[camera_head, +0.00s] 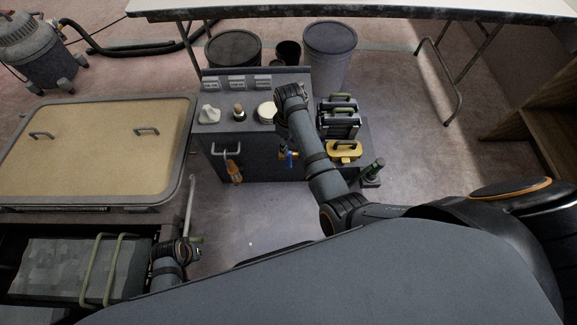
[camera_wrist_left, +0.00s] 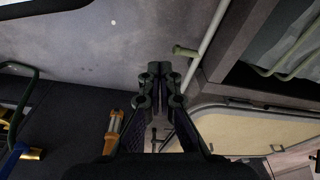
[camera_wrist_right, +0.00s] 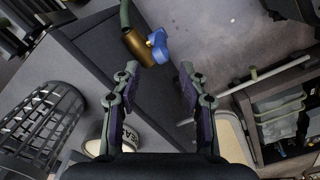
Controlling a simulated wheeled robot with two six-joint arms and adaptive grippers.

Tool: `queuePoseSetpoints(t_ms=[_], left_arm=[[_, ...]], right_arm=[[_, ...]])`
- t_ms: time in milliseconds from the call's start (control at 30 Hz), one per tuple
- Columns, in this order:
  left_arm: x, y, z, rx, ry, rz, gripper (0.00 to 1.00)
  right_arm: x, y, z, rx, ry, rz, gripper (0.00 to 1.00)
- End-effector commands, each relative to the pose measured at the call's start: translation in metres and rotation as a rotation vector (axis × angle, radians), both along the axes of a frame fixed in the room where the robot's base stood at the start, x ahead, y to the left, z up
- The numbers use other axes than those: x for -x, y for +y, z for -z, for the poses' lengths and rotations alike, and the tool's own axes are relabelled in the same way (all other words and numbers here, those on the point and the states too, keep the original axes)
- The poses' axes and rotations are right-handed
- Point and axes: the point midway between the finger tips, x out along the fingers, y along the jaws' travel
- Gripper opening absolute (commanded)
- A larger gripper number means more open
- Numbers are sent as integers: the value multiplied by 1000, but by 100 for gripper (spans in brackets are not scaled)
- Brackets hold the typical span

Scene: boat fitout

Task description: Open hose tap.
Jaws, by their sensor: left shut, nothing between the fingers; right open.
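The hose tap has a brass body (camera_wrist_right: 138,46) and a blue handle (camera_wrist_right: 158,46). In the head view the blue handle (camera_head: 289,160) shows low on the front of the grey cabinet, beside my right arm. My right gripper (camera_wrist_right: 158,82) is open and empty. In the right wrist view the tap lies just beyond its fingertips, with the blue handle roughly between the finger lines; no contact shows. My left gripper (camera_wrist_left: 160,76) is shut and empty, low over the floor left of the cabinet. The brass body (camera_wrist_left: 34,153) also shows at the left wrist view's edge.
The grey cabinet (camera_head: 215,162) carries sockets, a white item and a round can on top. An orange-handled tool (camera_head: 235,172) hangs on its front. A beige hatch (camera_head: 90,150) lies left. Floor before the cabinet is clear.

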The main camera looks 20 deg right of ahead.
Motion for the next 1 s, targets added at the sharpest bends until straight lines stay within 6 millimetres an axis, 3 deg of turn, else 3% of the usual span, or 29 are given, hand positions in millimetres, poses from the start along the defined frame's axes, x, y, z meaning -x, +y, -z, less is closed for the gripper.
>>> queuePoseSetpoints(t_ms=[133, 267, 667, 800, 1000], left_arm=[[-1, -1, -4, 1, 1, 0, 0], [-3, -4, -13, 6, 0, 3, 0], [2, -22, -93, 41, 1, 25, 0], [1, -26, -84, 58, -34, 30, 0], [-2, -29, -81, 66, -60, 31, 0]], right_arm=[[0, 0, -4, 0, 5, -8, 43], [0, 0, 7, 1, 6, -6, 43], [1, 0, 77, 2, 7, -4, 43], [0, 0, 95, 1, 6, -4, 43], [0, 0, 101, 0, 5, -4, 43]])
